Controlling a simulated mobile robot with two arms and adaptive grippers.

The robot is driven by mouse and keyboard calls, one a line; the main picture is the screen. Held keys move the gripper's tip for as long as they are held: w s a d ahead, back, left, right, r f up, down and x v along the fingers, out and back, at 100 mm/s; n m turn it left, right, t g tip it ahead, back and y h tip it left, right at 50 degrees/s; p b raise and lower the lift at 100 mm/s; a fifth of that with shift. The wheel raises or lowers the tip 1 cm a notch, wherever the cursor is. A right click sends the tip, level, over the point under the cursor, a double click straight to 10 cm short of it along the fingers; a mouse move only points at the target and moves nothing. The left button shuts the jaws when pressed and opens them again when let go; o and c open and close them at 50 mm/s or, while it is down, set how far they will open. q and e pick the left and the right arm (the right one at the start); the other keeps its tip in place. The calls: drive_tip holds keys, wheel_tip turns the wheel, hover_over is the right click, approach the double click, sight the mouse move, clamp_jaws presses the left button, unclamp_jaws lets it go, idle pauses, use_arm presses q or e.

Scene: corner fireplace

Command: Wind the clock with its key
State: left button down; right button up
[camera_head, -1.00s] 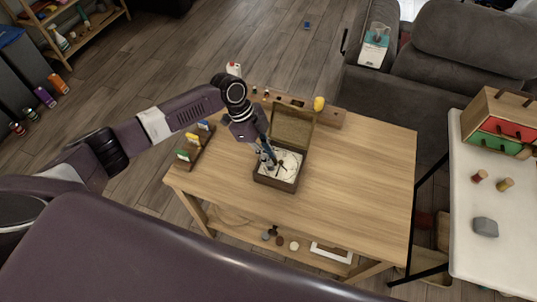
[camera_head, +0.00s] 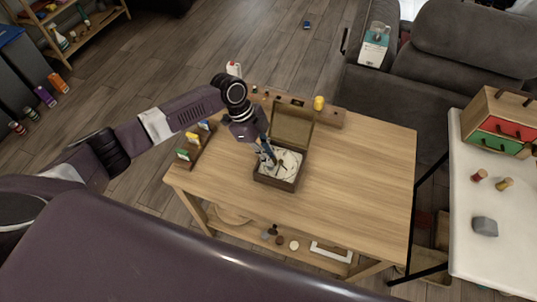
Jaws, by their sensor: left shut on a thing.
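The clock (camera_head: 289,171) is a dark wooden box with a pale dial, lying on the wooden table (camera_head: 350,180). Its lid (camera_head: 292,128) stands open at the back. My left gripper (camera_head: 268,158) points down over the left part of the dial. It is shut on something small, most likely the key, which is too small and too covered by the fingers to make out. Dark hands show on the dial beside the fingers. My right gripper is not in view.
A rack with coloured cards (camera_head: 193,143) stands at the table's left edge. A wooden strip with a yellow knob (camera_head: 319,103) lies at the back. A white table (camera_head: 495,220) with a drawer box (camera_head: 498,125) is on the right. The table's front and right are clear.

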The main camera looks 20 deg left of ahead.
use_arm(q)
drive_tip(key=shift+f+m+g+b, duration=0.1)
drive_tip(key=shift+m+g+b, duration=0.4)
drive_tip(key=shift+m+b, duration=0.75)
drive_tip(key=shift+m, duration=0.35)
drive_tip(key=shift+m+g+y+b, duration=0.3)
drive_tip(key=shift+m+g+b, duration=0.2)
drive_tip(key=shift+m+b, duration=0.65)
drive_tip(key=shift+m, duration=0.45)
